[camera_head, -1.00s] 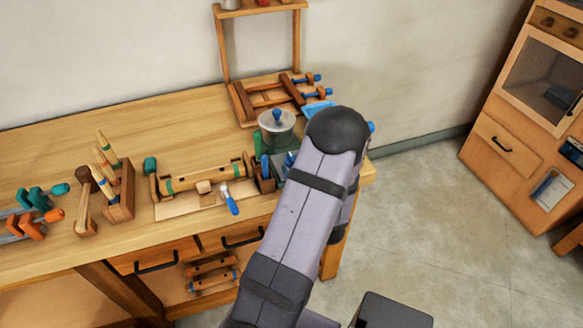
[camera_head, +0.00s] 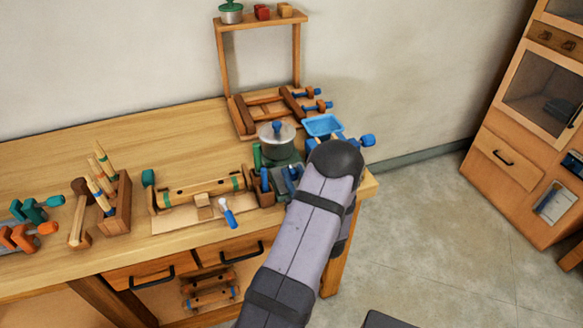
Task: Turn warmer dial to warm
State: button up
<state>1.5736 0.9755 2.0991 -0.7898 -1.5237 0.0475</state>
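The likely warmer is a round metal pot (camera_head: 275,136) with a blue lid knob, on a dark green base at the right part of the workbench. I cannot make out a dial on it or its setting; the base's lower front is partly blocked by small tools and my arm. My grey arm rises from the bottom and its dark rounded joint covers the bench's right end. My gripper is not visible; it is hidden behind the arm or out of frame.
A blue tray (camera_head: 323,125) and a blue-ended tool (camera_head: 367,140) lie close to my arm. A wooden rack (camera_head: 258,22) stands behind the pot. A wooden jig (camera_head: 200,190) and a chisel block (camera_head: 117,205) stand to the left. A cabinet (camera_head: 535,130) is far right.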

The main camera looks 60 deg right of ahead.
jog(key=shift+x, duration=1.3)
grip_shut()
jog(key=shift+w+m+g+h, duration=0.1)
jog(key=shift+m+g+h, duration=0.2)
jog(key=shift+g, duration=0.1)
jog(key=shift+m+g+h, duration=0.5)
jog(key=shift+g, duration=0.1)
jog(key=shift+m+g+h+b, duration=0.45)
jog(key=shift+m+g+h, duration=0.2)
jog(key=shift+g, duration=0.25)
